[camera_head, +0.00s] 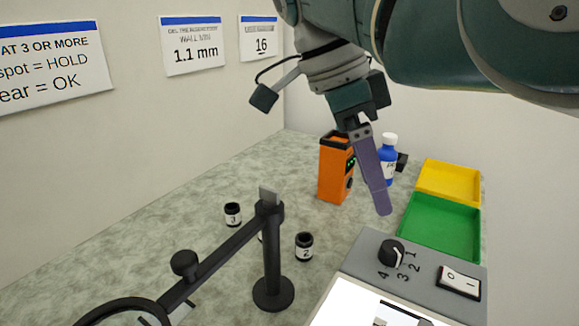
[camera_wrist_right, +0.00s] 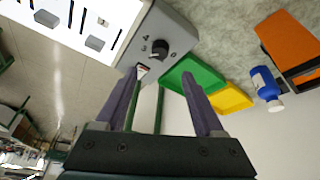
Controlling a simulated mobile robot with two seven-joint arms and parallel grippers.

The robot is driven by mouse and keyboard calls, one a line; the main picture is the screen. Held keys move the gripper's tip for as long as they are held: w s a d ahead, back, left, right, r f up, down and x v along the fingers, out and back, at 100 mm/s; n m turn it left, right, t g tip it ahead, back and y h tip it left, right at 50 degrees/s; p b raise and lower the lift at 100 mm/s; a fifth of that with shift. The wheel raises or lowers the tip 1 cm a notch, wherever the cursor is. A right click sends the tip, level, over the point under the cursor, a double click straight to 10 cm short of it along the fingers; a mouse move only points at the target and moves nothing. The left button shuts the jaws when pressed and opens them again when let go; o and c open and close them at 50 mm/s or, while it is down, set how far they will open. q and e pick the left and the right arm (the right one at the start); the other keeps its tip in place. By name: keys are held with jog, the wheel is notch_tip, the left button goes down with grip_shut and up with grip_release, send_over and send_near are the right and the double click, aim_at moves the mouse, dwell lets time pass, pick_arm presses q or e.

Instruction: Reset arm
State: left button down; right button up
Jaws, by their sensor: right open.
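My right gripper (camera_head: 380,207) hangs down from the top right in the head view, seen nearly edge-on. It is in the air and appears in front of the orange device (camera_head: 332,172) and the blue bottle (camera_head: 387,168). In the right wrist view its two fingers (camera_wrist_right: 163,77) stand apart, with nothing held between them. Beyond the fingertips that view shows the grey control panel (camera_wrist_right: 172,22) with its dial and the green tray (camera_wrist_right: 196,74). My left gripper is not in view.
The green tray (camera_head: 403,242) and yellow tray (camera_head: 421,186) lie at the right. A grey panel (camera_head: 453,262) with dial, switch and bright white surface (camera_head: 345,312) is in front. A black magnifier stand (camera_head: 272,255) and small jars (camera_head: 304,253) stand left. Signs hang on the wall.

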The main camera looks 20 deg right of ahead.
jog(key=s+d+f+n+p, duration=0.1)
jog(key=n+p, duration=0.1)
jog(key=s+d+f+n+t+p, duration=0.1)
jog(key=s+n+p, duration=0.1)
jog(key=s+d+f+n+p, duration=0.1)
jog(key=s+n+p, duration=0.1)
jog(key=shift+d+f+y+p, duration=0.1)
jog(key=shift+f+y+p, duration=0.2)
jog(key=shift+y, duration=0.1)
jog(key=s+a+r+n+t+y+p, duration=0.25)
jog(key=s+r+n+p, duration=0.35)
jog(key=s+n, duration=0.3)
jog(key=s+a+r+n+t+y+p, duration=0.1)
jog(key=s+a+r+n+t+p, duration=0.15)
jog(key=s+r+n+p, duration=0.5)
pick_arm(q)
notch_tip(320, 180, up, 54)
jog(key=p, duration=3.4)
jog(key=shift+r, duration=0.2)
pick_arm(e)
notch_tip(320, 180, up, 35)
jog(key=s+n, duration=0.1)
jog(key=shift+s, duration=0.35)
